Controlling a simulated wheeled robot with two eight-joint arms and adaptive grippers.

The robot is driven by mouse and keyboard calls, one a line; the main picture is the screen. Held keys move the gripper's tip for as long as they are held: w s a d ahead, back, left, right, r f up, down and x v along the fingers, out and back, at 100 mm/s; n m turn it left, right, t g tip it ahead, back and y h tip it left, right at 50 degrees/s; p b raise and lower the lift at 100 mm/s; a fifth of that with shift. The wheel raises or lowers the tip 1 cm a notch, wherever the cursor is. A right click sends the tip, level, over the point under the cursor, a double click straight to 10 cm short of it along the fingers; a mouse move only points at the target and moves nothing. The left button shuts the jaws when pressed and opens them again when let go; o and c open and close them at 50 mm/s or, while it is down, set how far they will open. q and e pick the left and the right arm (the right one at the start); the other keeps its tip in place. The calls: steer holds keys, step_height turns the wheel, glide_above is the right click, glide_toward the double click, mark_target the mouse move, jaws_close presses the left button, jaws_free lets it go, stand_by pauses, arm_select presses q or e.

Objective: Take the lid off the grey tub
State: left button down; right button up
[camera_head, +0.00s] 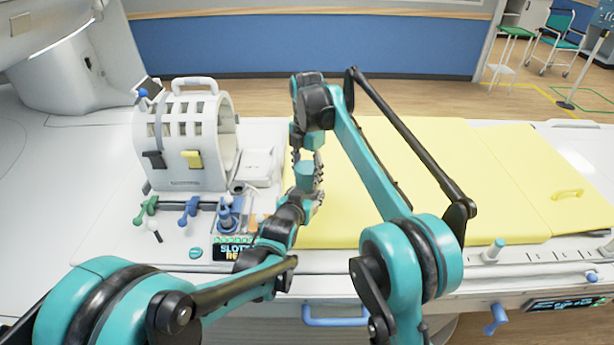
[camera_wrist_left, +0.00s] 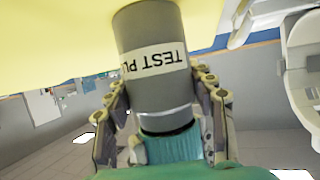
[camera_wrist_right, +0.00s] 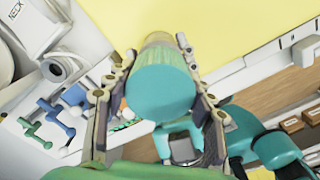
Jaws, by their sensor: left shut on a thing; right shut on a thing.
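The grey tub (camera_wrist_left: 160,70) shows in the left wrist view with an upside-down label reading "TEST PL", partly cut off. My left gripper (camera_head: 307,197) is shut on the tub, with a finger on each side of its grey body. The teal ribbed lid (camera_wrist_right: 160,92) fills the middle of the right wrist view and also shows in the head view (camera_head: 304,178). My right gripper (camera_head: 306,156) points down from above and is shut on the lid. A light band and a dark line show between tub and lid; I cannot tell how wide any gap is.
A yellow pad (camera_head: 405,160) covers the white bed behind and right of the grippers. A white slotted coil housing (camera_head: 182,174) stands to the left. Blue (camera_head: 189,210) and green (camera_head: 146,209) clamp-like parts and a small display (camera_head: 236,252) lie in front of it.

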mark_target(307, 167)
steer(key=shift+r, duration=0.3)
steer(key=shift+r, duration=0.1)
steer(key=shift+r, duration=1.9)
arm_select(q)
steer(key=shift+c, duration=2.4)
jaws_free()
